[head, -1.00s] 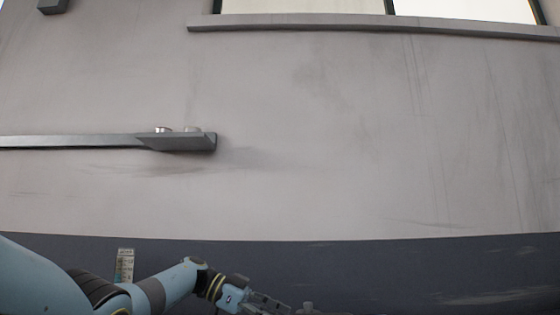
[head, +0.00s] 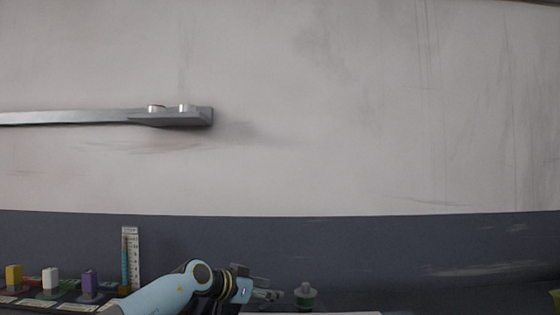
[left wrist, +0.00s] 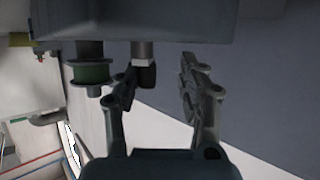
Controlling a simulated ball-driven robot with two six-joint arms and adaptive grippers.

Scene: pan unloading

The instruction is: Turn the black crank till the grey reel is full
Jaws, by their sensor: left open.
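A small grey reel with green wound on it (head: 306,297) stands at the bottom of the head view. It also shows in the left wrist view (left wrist: 91,73), under a grey box-like body (left wrist: 130,20). Beside it in that view is a metal shaft with a black knob, which looks like the crank (left wrist: 146,77). My left gripper (head: 272,294) is open, just left of the reel in the head view. In the left wrist view its fingers (left wrist: 160,75) are spread, with the black knob between them, close to the left finger. I cannot tell whether they touch.
The wall to the right is bare.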

